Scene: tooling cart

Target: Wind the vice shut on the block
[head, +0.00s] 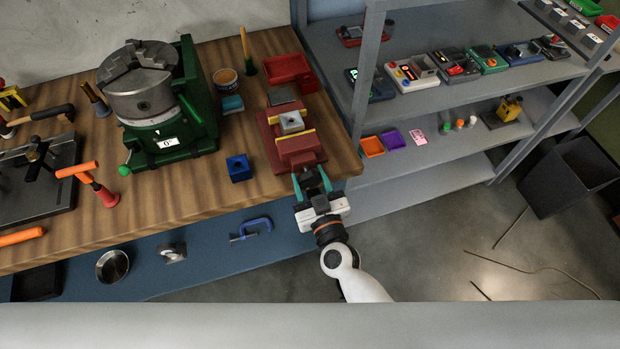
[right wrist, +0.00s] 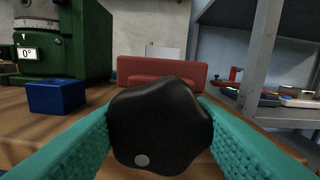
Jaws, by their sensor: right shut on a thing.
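The red vice (head: 300,157) stands at the right front corner of the wooden bench, with yellow-edged jaws. A light grey block (head: 291,122) sits between its jaws; whether both jaws touch it is too small to tell. My right gripper (head: 311,182) is at the front of the vice, its teal fingers on either side of the handle. In the right wrist view the black lobed knob (right wrist: 160,125) is held between both fingers, with the red vice body (right wrist: 162,70) behind it. A pale block top shows above the vice there. My left gripper is not in view.
A blue block (head: 238,168) stands left of the vice, also in the right wrist view (right wrist: 57,97). A green rotary table with a chuck (head: 140,95) stands further left. A red tray (head: 287,70) is behind the vice. A shelf post (head: 366,85) rises to the right.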

